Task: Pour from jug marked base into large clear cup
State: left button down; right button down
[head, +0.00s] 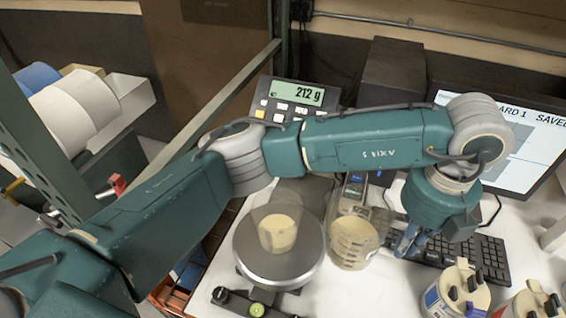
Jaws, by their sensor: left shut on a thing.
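A large clear cup (278,232) with cream liquid in its bottom stands on the round pan of the scale (262,262). A clear graduated jug (352,240), also holding cream liquid, is just right of the pan, roughly upright. I cannot read a "base" mark on it. My left gripper (405,243) is at the jug's right side, shut on it at the handle side; the fingers partly hide the handle. I cannot tell whether the jug touches the table. My right gripper is not in view.
A keyboard (480,255) and a monitor (520,130) stand at the right. Lidded paint cans (455,292) are at the front right. A green upright post (45,150) and white rolls (75,110) are at the left. White table (370,295) is bare in front of the jug.

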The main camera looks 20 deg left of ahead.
aim_at(277, 212)
jog(key=k, duration=1)
